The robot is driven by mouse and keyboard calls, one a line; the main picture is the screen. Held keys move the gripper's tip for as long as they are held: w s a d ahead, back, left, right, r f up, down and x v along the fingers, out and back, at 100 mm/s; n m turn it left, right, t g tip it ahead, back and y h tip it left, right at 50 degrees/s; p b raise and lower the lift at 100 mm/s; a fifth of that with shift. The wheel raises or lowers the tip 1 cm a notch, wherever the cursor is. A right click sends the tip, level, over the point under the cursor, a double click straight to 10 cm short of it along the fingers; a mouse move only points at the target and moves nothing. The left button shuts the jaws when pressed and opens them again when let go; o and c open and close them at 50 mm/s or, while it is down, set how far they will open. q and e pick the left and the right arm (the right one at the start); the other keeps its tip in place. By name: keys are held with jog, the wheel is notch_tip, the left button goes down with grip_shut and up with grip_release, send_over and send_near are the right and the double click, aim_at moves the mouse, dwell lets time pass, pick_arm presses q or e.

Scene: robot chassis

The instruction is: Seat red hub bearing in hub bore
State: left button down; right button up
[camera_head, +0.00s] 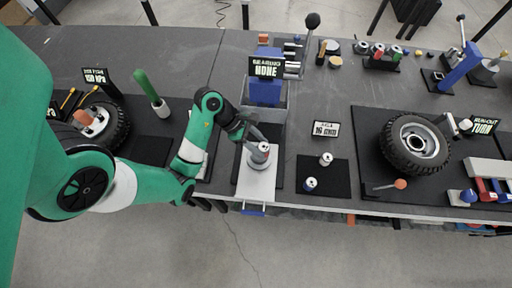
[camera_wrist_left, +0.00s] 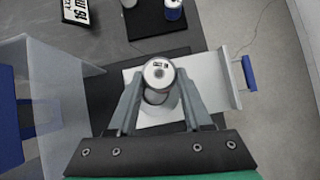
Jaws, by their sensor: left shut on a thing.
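My left gripper (camera_head: 262,150) is shut on a small silver cylinder (camera_wrist_left: 158,73) with a pale round top and dark marks; a little red shows on it in the head view (camera_head: 264,148), so it looks like the red hub bearing. In the wrist view my left gripper (camera_wrist_left: 156,98) has a finger on each side of the cylinder. It is over the white sliding plate (camera_head: 256,186) in front of the blue press. I cannot tell whether the cylinder touches the plate. No hub bore is clearly visible under it. My right gripper is not in view.
The blue press (camera_head: 265,92) with a lever and display stands behind the plate. A dark mat (camera_head: 338,188) to the right holds a silver cylinder (camera_head: 326,159) and a blue one (camera_head: 310,184). A wheel (camera_head: 416,145) lies farther right. Clear guard panels (camera_wrist_left: 50,90) flank the press.

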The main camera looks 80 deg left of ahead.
pick_arm(q)
jog(key=shift+s+a+f, duration=0.2)
jog(key=shift+a+f, duration=0.5)
jog(key=shift+f, duration=0.15)
jog(key=shift+a+f, duration=0.1)
jog(key=shift+f, duration=0.15)
jog(key=f, duration=0.1)
jog(key=f+b, duration=0.2)
jog(key=shift+s+a, duration=0.15)
jog(key=shift+a, duration=0.1)
jog(key=shift+f, duration=0.2)
jog(key=shift+f, duration=0.2)
jog(key=shift+c, duration=1.6)
grip_release()
